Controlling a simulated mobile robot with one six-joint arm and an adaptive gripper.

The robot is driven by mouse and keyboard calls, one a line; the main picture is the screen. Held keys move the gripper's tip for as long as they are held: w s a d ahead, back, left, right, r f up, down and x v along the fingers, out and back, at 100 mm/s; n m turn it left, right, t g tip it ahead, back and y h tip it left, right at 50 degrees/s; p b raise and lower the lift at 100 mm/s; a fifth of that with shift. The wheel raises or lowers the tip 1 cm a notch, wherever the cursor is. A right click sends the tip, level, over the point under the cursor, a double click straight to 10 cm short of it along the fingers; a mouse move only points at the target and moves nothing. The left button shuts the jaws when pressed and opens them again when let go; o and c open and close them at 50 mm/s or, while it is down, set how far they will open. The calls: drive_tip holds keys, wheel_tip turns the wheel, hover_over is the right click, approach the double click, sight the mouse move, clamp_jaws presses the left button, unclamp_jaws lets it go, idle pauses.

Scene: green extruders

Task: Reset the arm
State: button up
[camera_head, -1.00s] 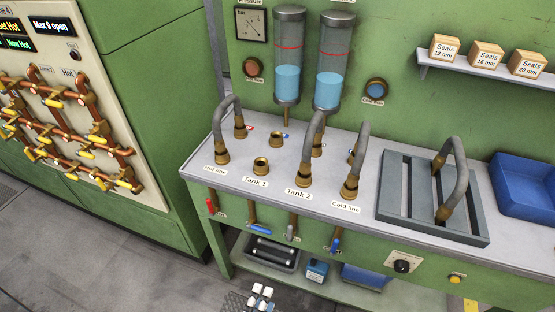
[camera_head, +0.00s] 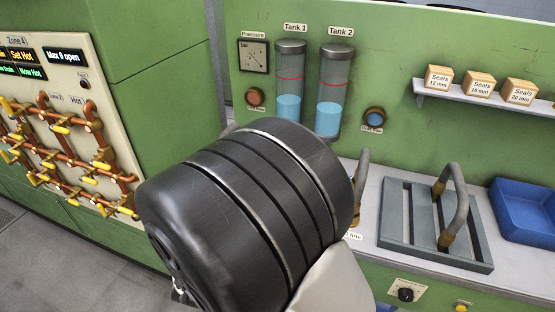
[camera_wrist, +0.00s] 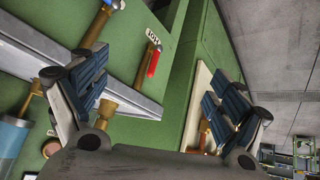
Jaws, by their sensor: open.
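My gripper (camera_wrist: 160,98) shows in the wrist view with its two dark blue padded fingers spread wide apart. Nothing is held between them. Beyond the fingers are the green bench front, a red valve handle (camera_wrist: 153,62) and brass pipes, seen tilted. In the head view a large black joint of my own arm fills the lower middle. It hides most of the left part of the bench top and the hose fittings there. I cannot make out the gripper's fingers in the head view.
Two tanks with blue liquid, Tank 1 (camera_head: 289,103) and Tank 2 (camera_head: 330,118), stand behind my arm. A grey rack (camera_head: 405,250) with a hose on it and a blue tray (camera_head: 528,212) are at the right. A shelf holds seal boxes (camera_head: 480,84). A pipe panel (camera_head: 75,150) is at the left.

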drive_tip(key=s+d+r+m+g+y, duration=0.1)
drive_tip(key=d+r, duration=0.5)
drive_tip(key=r, duration=0.3)
drive_tip(key=s+d+r+g+y, duration=0.1)
drive_tip(key=d+r+y, duration=0.1)
drive_tip(key=d+r, duration=0.5)
drive_tip(key=s+d+r+m+h, duration=0.2)
drive_tip(key=s+d+r, duration=0.1)
drive_tip(key=s+d, duration=0.4)
drive_tip(key=s+d+r+m+g+h, duration=0.1)
drive_tip(key=s+d+r+h, duration=0.1)
drive_tip(key=s+d, duration=0.6)
drive_tip(key=d+r, duration=0.1)
drive_tip(key=d, duration=0.1)
drive_tip(key=shift+s+d+m+h, duration=0.25)
drive_tip(key=shift+d+m+h, duration=0.1)
drive_tip(key=shift+m+h, duration=0.05)
